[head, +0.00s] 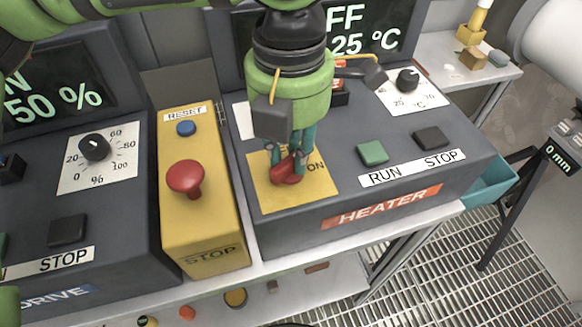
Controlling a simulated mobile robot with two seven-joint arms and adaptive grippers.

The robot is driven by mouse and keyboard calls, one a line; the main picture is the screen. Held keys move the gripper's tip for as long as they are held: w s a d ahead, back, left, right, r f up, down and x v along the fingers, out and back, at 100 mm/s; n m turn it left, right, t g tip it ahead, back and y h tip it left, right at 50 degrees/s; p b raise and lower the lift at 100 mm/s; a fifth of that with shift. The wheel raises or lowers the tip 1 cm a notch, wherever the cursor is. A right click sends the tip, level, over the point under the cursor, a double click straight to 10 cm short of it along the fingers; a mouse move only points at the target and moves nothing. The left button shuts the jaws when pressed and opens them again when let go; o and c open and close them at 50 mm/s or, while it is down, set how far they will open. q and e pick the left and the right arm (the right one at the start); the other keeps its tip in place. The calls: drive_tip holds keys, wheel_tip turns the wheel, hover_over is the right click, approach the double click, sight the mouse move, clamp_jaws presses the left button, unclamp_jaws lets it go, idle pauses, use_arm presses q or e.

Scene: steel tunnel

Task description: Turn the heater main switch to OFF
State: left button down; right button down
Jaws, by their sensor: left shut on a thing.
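The heater main switch is a red rotary handle (288,174) on a yellow plate (318,190) at the left of the heater panel (335,166). My left gripper (291,156) points down over it, shut on the handle. The fingers hide part of the handle, so its exact angle is hard to tell. "ON" shows on the plate, right of the handle. The heater display (372,32) reads "FF" with 25 °C below; its left part is hidden behind my arm. My right gripper is not in view.
Green RUN (373,153) and dark STOP (430,138) buttons and a temperature knob (407,78) lie right of the switch. A yellow box with a red mushroom button (186,177) stands close on the left, beside the drive panel (78,210).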

use_arm(q)
drive_tip(key=n+b, duration=0.3)
drive_tip(key=b, duration=0.1)
drive_tip(key=n+b, duration=0.2)
drive_tip(key=shift+a+f+n, duration=0.15)
drive_tip(key=shift+f+n, duration=0.1)
drive_tip(key=shift+n, duration=0.05)
drive_tip(key=n+b, duration=0.2)
drive_tip(key=shift+n, duration=0.3)
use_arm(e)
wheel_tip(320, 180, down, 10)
use_arm(q)
drive_tip(key=n+b, duration=0.1)
drive_tip(key=n, duration=0.1)
drive_tip(key=n+b, duration=0.1)
drive_tip(key=shift+s+a+r+n+b, duration=0.1)
drive_tip(key=shift+a+r+n+b, duration=0.1)
drive_tip(key=shift+n+b, duration=0.2)
drive_tip(key=shift+n, duration=0.4)
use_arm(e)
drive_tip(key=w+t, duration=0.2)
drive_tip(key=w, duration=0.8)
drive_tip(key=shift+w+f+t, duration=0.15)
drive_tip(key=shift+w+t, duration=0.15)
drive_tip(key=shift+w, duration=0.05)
use_arm(q)
drive_tip(key=shift+r, duration=0.1)
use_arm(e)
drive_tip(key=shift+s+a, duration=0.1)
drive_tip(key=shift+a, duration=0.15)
